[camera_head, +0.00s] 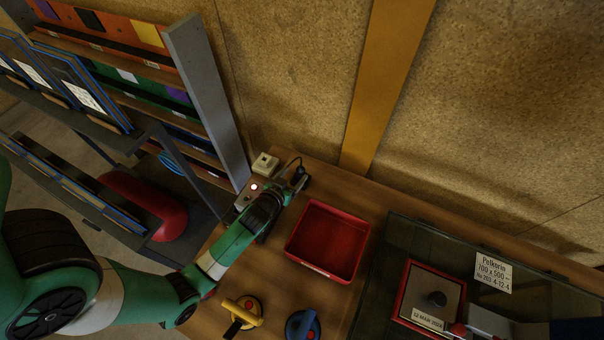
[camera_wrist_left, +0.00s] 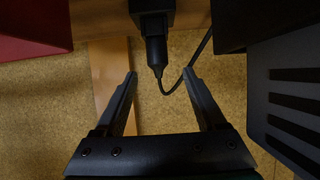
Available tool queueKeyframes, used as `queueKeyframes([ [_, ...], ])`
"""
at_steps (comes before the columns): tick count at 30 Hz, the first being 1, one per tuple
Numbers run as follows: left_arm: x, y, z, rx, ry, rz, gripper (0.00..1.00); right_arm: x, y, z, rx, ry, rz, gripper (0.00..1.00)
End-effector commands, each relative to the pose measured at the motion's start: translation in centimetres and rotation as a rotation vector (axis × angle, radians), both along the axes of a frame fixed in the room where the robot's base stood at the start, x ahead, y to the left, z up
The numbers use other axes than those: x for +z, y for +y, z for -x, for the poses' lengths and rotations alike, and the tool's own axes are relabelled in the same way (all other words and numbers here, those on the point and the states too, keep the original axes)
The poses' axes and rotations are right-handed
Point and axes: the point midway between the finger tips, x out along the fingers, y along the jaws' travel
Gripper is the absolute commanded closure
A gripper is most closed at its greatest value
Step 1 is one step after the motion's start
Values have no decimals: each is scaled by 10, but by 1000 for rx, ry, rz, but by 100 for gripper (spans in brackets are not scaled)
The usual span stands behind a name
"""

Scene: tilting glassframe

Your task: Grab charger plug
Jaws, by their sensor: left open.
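The black charger plug (camera_wrist_left: 156,50) shows in the left wrist view, coming out of a dark block (camera_wrist_left: 152,10) with a thin black cable curling off to the right. In the head view, the plug's cable (camera_head: 298,160) loops up near the table's back edge, and the plug itself is small and partly hidden. My left gripper (camera_wrist_left: 159,75) is open, with one finger on each side of the plug's cable end and visible gaps on both sides. In the head view my left gripper (camera_head: 298,182) reaches over the table's back left part. My right gripper is not in view.
A red tray (camera_head: 328,200) lies right of my left gripper. A grey box with a red light (camera_head: 247,195) and a pale box (camera_head: 265,163) sit left of it. Yellow (camera_head: 246,309) and blue (camera_head: 303,325) handled tools are in front. A glass pane (camera_head: 395,250) lies at right.

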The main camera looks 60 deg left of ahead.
Motion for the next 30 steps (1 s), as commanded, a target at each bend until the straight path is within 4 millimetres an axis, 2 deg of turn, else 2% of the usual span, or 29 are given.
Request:
queueKeyframes([
  [8, -9, 8, -11, 0, -1, -1, 27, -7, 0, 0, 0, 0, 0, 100],
  [12, -25, 20, -28, 0, -2, -1, 27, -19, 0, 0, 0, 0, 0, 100],
  [16, -30, 29, -40, -1, -1, 0, 27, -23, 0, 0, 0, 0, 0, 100],
  [23, -30, 31, -42, -1, 0, 0, 27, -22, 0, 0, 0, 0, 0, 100],
  [26, -30, 31, -42, -1, 0, 0, 41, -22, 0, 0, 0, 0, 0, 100],
  [30, -30, 31, -42, -1, 0, 0, 67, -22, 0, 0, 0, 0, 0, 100],
])
